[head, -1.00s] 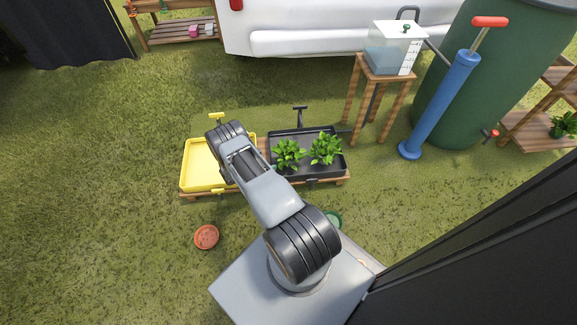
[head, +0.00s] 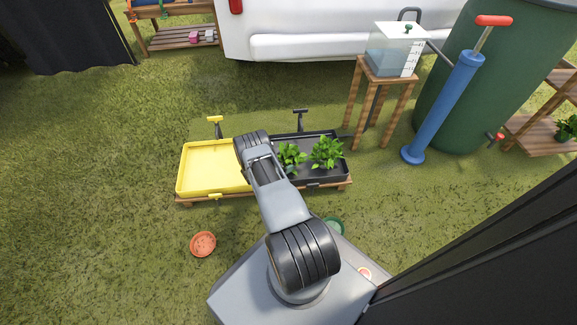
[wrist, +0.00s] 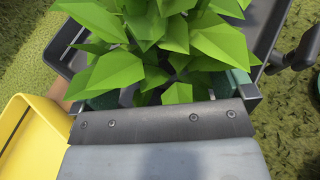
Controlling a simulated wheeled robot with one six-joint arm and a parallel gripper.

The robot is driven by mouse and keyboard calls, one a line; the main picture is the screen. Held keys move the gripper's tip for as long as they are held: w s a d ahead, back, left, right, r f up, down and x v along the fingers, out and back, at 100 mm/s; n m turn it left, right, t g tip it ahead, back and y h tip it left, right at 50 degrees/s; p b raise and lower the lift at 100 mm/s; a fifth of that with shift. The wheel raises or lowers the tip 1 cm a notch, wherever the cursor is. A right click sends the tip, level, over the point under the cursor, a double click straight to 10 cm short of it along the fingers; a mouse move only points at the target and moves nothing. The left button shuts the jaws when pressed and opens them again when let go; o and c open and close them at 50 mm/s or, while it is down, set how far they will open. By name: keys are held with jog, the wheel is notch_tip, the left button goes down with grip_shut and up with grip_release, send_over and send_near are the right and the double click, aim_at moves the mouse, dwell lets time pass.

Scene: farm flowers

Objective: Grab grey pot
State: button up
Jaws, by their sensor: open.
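Two leafy green plants stand in the black tray (head: 335,172), a left plant (head: 291,157) and a right plant (head: 327,152). No pot is clearly grey. In the head view my arm hides the gripper, near the left plant.
A yellow tray (head: 205,170) adjoins the black tray at left. A red dish (head: 203,244) and a green dish (head: 334,226) lie on the grass. A wooden stand (head: 384,82) with a clear tank, a blue pump (head: 441,110) and a green barrel (head: 510,80) stand at right.

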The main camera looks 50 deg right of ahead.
aim_at(288, 159)
jog(key=b+x, duration=0.1)
jog(key=x, duration=0.2)
jog(key=shift+d+f+b, duration=0.15)
jog(key=shift+d+b, duration=0.15)
jog(key=shift+d, duration=0.05)
jog(key=c, duration=0.8)
